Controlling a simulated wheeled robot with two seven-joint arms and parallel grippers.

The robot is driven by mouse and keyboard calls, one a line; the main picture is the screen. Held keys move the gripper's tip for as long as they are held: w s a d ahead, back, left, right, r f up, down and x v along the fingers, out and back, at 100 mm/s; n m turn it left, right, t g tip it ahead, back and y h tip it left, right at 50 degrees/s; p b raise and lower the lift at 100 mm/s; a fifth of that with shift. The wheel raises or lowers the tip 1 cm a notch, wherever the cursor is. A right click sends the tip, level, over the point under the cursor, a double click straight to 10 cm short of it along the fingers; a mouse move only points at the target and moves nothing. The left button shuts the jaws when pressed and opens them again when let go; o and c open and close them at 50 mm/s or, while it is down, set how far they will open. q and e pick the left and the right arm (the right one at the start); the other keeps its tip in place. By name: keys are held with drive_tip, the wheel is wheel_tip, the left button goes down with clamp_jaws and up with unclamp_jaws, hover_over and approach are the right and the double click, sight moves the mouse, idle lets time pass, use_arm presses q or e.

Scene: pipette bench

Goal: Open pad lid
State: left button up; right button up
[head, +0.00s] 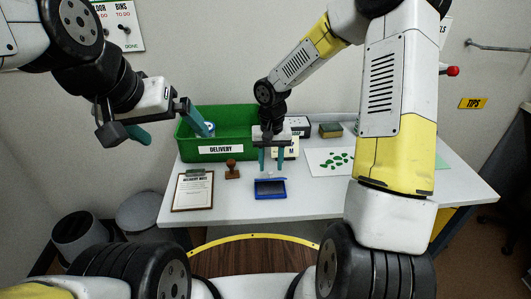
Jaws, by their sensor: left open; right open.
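The blue pad (270,195) lies on the white table near its front edge, in the middle of the head view. Its upper face looks darker in the middle; I cannot tell whether the lid is raised or shut. My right gripper (272,160) hangs just above and behind the pad, pointing down, with its two teal fingers apart and nothing between them. My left gripper (168,125) is open and empty, in the air to the left of the green bin, well away from the pad.
A green bin marked DELIVERY (220,150) stands behind the pad. A white sheet with green pieces (318,168) lies to the right. The table right of the pad is clear.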

drive_tip(key=shift+a+f, duration=0.15)
drive_tip(key=shift+f, duration=0.9)
clamp_jaws()
drive_tip(key=shift+w+r, duration=0.1)
idle(0.5)
